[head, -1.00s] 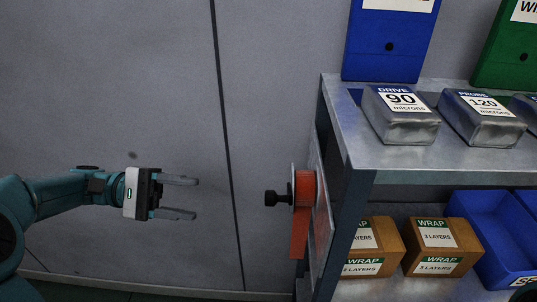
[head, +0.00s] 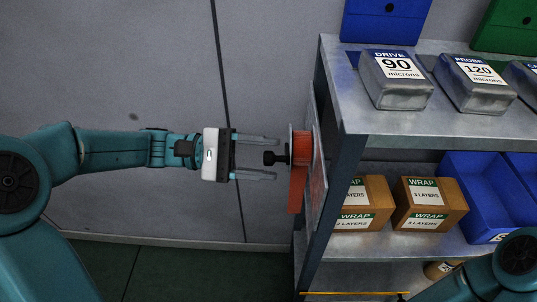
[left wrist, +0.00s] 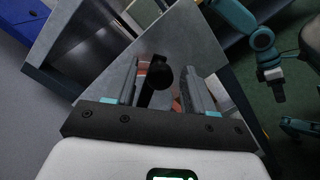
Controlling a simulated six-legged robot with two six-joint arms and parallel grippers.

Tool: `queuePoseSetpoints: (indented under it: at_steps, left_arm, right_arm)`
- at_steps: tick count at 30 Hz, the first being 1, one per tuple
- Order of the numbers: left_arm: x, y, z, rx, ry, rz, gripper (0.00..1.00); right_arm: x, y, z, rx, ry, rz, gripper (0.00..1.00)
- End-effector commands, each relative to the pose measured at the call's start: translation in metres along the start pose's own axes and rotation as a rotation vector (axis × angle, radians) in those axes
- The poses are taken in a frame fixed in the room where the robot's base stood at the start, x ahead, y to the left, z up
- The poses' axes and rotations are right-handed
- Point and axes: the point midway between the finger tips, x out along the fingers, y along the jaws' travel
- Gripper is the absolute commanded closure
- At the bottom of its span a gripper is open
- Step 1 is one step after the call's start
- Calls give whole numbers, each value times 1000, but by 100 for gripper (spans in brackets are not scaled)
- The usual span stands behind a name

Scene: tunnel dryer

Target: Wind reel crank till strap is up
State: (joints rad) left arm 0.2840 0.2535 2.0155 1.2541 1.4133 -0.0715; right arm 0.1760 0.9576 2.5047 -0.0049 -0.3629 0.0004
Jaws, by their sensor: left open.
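The orange reel (head: 302,148) is mounted on the side of the steel rack, and the orange strap (head: 297,192) hangs down below it. A black crank knob (head: 270,158) sticks out left from the reel. My left gripper (head: 277,158) is open, with one finger above the knob and one below, in the head view. In the left wrist view the round knob (left wrist: 161,77) shows between the two open fingers (left wrist: 165,85), apart from both. My right arm shows at the lower right of the head view; its jaws are not clear.
The rack's shelf (head: 385,120) holds grey packs (head: 395,80) on top and brown WRAP boxes (head: 430,203) with blue bins (head: 490,190) below. A plain grey wall (head: 100,60) stands behind. The space left of the reel is free apart from my left arm.

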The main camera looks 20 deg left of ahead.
Motion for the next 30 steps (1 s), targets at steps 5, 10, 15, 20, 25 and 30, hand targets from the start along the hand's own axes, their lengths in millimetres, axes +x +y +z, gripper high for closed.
queuePoseSetpoints:
  at_steps: [5, 10, 15, 20, 25, 30]
  left_arm:
    - [11, 0, 0, -1, 0, 0, 46]
    - [12, 0, 0, -1, 1, 0, 46]
    - [12, 0, 0, -1, 0, 0, 76]
    - [12, 0, 0, -1, 0, 0, 100]
    - [12, -2, -1, 9, 1, -1, 100]
    - [12, -8, -3, 62, 4, -4, 100]
  right_arm:
    - [-1, 0, 0, 0, 0, 0, 57]
    - [-1, 0, 0, 0, 0, 0, 57]
    - [-1, 0, 0, 0, 0, 0, 57]
    - [-1, 0, 0, 0, 0, 0, 57]
    - [2, 1, 0, 0, 0, 0, 57]
    - [16, 6, 0, 0, 0, 0, 57]
